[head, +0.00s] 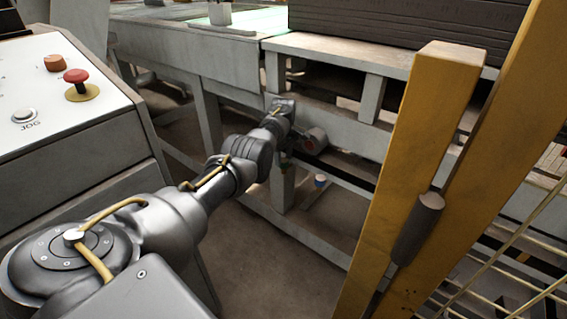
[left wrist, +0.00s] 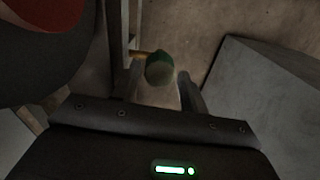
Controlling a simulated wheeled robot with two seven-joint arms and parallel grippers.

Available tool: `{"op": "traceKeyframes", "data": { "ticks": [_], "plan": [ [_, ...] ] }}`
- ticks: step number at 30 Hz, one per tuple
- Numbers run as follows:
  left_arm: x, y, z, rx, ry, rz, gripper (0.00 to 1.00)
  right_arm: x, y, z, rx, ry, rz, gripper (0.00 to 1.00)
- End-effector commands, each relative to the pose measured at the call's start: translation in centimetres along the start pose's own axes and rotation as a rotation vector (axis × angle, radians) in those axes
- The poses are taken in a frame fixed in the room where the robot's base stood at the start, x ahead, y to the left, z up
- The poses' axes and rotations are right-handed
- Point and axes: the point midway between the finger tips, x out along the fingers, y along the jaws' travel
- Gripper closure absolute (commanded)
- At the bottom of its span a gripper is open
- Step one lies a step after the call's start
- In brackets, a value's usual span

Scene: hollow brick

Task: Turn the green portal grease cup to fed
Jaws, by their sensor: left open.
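The green grease cup (left wrist: 160,67) shows in the left wrist view, on a short brass-coloured stem beside a pale frame member. My left gripper (left wrist: 160,80) is open, with one finger on each side of the cup. I cannot tell whether either finger touches it. In the head view my left arm reaches to the conveyor frame, and its gripper is mostly hidden behind the wrist. Only a small dark green patch (head: 284,167) shows there, by the frame leg. My right gripper is in neither view.
A yellow post (head: 415,160) stands at the right. A control desk (head: 60,110) with a red button (head: 76,77) is at the left.

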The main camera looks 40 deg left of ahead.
Motion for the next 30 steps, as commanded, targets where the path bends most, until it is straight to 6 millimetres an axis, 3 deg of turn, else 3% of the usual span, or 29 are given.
{"op": "traceKeyframes", "data": {
  "ticks": [4, 14, 21, 30],
  "plan": [
    [1.1, 0.0, 0.0, 0.002, -0.001, 0.000, 0.57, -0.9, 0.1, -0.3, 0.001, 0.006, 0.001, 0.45],
    [1.2, 0.0, 0.0, 0.001, -0.001, 0.000, 0.57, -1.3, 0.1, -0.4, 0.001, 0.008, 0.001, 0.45],
    [1.2, 0.0, 0.0, 0.001, 0.000, 0.000, 0.87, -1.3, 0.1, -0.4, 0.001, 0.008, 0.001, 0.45],
    [1.2, 0.0, 0.0, 0.034, -0.001, 0.000, 0.89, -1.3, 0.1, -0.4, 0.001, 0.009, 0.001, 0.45]
  ]
}}
